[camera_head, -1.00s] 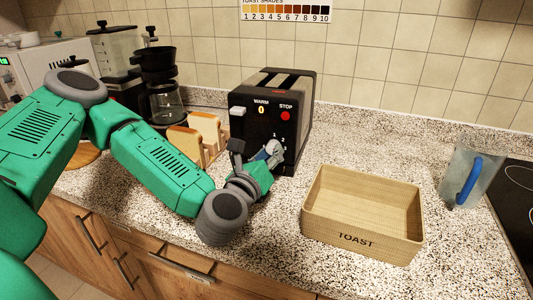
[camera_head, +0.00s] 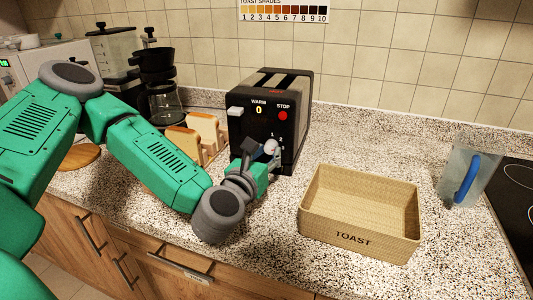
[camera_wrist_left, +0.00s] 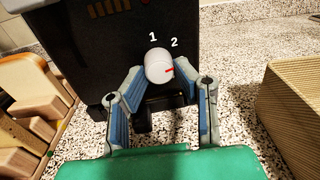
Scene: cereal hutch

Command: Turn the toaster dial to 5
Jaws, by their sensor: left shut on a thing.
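The black toaster (camera_head: 262,118) stands on the counter with its front to me. Its pale round dial (camera_head: 271,147) is low on the front and also shows in the wrist view (camera_wrist_left: 158,65). The dial's red mark points right, just below the printed 2. The numbers 1 and 2 show around it; the fingers and the dial hide the higher ones. My left gripper (camera_head: 262,152) is shut on the dial, with a finger at each side of it in the wrist view (camera_wrist_left: 160,80). My right gripper is out of view.
A wicker box marked TOAST (camera_head: 360,240) sits on the counter to the right of my gripper. A wooden rack with bread slices (camera_head: 203,132) stands left of the toaster. A clear jug with a blue handle (camera_head: 468,175) is at the far right beside a dark cooktop.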

